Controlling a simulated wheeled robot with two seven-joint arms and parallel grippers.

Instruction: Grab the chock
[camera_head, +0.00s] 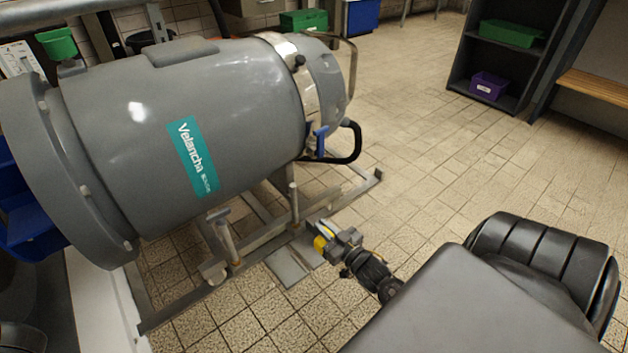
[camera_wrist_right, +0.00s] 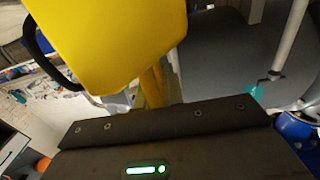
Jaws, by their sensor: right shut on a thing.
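The chock shows as a large yellow block (camera_wrist_right: 105,40) filling the top of the right wrist view, close in front of the dark gripper body. In the head view only a small yellow patch of the chock (camera_head: 320,243) shows. My right gripper (camera_head: 328,236) is low near the floor by the frame of the big grey tank, shut on the chock. Its fingers and the exact grip are mostly hidden. My left gripper is not in view.
The grey tank (camera_head: 225,100) lies on a metal floor frame (camera_head: 245,245) just left of my right gripper. A flat plate (camera_head: 287,265) is by the gripper. Open tiled floor (camera_head: 430,150) lies beyond and to the right, up to a dark shelf (camera_head: 480,75) and a wooden bench (camera_head: 600,85).

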